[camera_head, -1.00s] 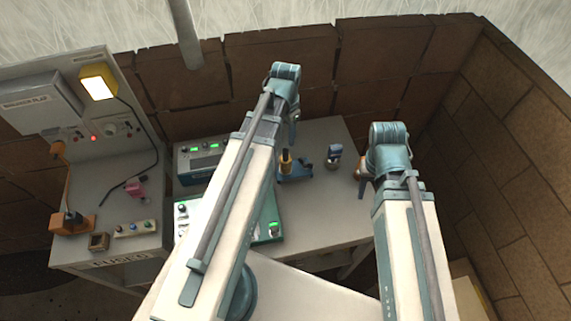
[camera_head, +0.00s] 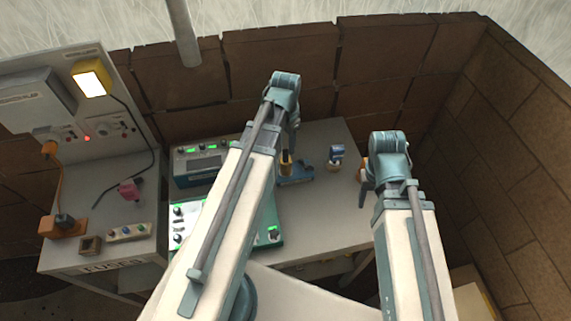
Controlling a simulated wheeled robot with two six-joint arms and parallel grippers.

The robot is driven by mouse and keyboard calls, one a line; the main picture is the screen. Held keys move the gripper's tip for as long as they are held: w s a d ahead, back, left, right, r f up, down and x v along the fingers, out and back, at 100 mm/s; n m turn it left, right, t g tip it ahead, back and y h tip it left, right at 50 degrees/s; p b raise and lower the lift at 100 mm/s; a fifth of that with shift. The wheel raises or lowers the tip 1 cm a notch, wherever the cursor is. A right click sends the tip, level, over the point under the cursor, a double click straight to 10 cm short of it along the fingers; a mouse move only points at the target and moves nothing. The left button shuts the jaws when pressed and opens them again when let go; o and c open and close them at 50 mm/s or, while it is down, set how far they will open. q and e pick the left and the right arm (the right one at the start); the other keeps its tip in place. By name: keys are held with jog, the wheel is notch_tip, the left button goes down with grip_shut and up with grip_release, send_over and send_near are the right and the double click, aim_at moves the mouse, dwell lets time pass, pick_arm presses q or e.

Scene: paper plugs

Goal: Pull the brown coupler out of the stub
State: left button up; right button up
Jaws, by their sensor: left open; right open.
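I cannot tell for sure which piece is the brown coupler. A small tan-brown upright piece (camera_head: 286,160) stands at a blue fixture (camera_head: 298,175) on the grey table, partly hidden by my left arm. Another small brown-orange piece (camera_head: 361,174) is mostly hidden behind my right gripper. My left gripper (camera_head: 293,133) is open above and behind the tan-brown piece, and its fingers are largely hidden. My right gripper (camera_head: 366,186) is open beside the brown-orange piece; I cannot tell whether they touch.
A small blue-topped piece (camera_head: 336,157) stands between the grippers. Instrument boxes with green displays (camera_head: 195,160) sit at the left of the grey table (camera_head: 330,220). A fuse panel bench (camera_head: 105,180) with cords is at far left. Brick walls (camera_head: 380,60) close the back and right.

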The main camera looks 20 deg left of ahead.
aim_at(286, 151)
pick_arm(q)
jog(key=shift+f+b, duration=1.45)
jog(key=shift+f, duration=0.2)
jog(key=shift+c, duration=0.2)
grip_shut()
